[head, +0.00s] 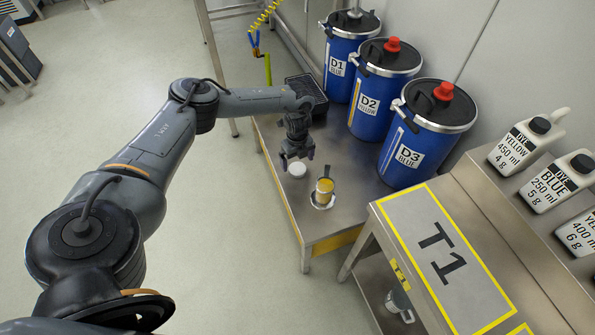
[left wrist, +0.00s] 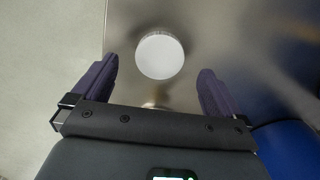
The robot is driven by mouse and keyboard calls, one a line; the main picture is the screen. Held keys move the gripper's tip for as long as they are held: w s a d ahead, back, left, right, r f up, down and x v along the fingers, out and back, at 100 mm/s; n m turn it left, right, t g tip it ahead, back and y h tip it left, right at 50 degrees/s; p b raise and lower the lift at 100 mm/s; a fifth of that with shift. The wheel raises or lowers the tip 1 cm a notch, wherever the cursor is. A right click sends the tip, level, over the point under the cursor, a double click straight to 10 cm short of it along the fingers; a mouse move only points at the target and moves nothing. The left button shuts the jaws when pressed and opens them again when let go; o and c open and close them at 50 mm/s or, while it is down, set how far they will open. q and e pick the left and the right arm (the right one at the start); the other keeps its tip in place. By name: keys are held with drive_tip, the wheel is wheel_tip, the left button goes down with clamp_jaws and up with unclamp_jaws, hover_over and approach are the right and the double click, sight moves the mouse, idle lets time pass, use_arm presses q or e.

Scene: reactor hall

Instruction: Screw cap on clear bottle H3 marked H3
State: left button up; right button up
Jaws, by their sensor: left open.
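A white round cap (head: 297,169) lies on the steel table. It also shows in the left wrist view (left wrist: 160,56), just beyond the fingers and between their lines. My left gripper (head: 299,153) is open and empty above the table, over and just behind the cap, pointing down; its two dark fingers (left wrist: 158,72) are spread wide. A small clear vessel with yellow contents (head: 324,190) stands to the right of the cap near the table's front corner. Its top looks open. No H3 mark can be read on it. My right gripper is not in view.
Blue drums D1 (head: 338,70), D2 (head: 370,103) and D3 (head: 410,156) line the table's back right. A black crate (head: 307,90) sits at its far end. A higher bench (head: 447,220) marked T1 stands at right, with white dye bottles (head: 525,143) behind.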

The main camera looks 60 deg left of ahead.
sight(297, 168)
use_arm(q)
wheel_tip(297, 168, down, 4)
drive_tip(key=shift+r+b, duration=0.15)
drive_tip(key=shift+b, duration=1)
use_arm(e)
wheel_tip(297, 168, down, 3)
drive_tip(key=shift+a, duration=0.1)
use_arm(q)
drive_tip(key=c, duration=1.1)
wheel_tip(297, 168, up, 10)
drive_tip(key=p, duration=0.6)
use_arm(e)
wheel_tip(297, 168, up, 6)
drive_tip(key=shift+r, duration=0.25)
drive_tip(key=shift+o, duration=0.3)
